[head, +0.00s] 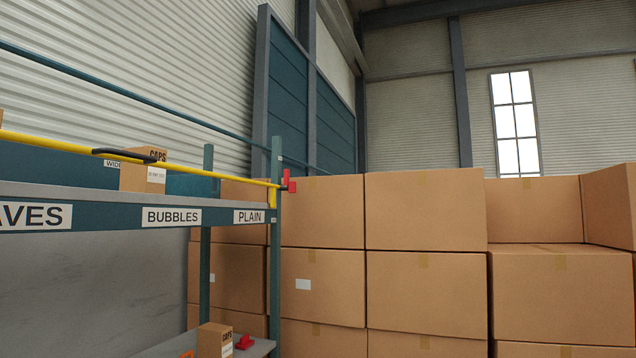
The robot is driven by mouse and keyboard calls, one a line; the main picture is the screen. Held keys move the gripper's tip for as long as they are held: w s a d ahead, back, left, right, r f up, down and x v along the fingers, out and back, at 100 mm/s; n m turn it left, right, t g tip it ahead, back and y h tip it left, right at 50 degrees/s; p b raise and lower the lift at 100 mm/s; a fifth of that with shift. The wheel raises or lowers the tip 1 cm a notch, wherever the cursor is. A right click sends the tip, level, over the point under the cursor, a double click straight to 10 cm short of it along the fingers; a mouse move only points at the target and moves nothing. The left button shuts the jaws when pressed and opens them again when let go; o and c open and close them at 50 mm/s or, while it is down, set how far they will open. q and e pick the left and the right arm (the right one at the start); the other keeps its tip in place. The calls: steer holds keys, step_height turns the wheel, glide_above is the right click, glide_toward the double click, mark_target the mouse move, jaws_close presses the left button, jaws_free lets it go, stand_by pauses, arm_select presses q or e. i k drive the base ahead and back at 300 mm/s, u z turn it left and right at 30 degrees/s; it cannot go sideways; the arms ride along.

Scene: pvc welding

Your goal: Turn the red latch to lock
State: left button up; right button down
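The red latch (288,182) is on the right-hand post of the teal shelf rack (275,240), at the end of a yellow bar (215,174). The yellow bar runs along the front of the upper shelf and has a black handle (125,154) on it. The latch is small here, and I cannot tell whether it is turned to lock. Neither of my grippers shows in the head view.
A box marked CAPS (143,176) stands on the upper shelf behind the bar. The lower shelf (255,349) holds another small box (214,341) and a red item (244,342). Large stacked cartons (425,210) fill the right side behind the rack.

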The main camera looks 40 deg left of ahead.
mark_target(288, 186)
steer(key=u, duration=0.4)
steer(key=i, duration=1.85)
steer(key=u, duration=1.85)
steer(key=i, duration=0.85)
steer(key=u, duration=0.8)
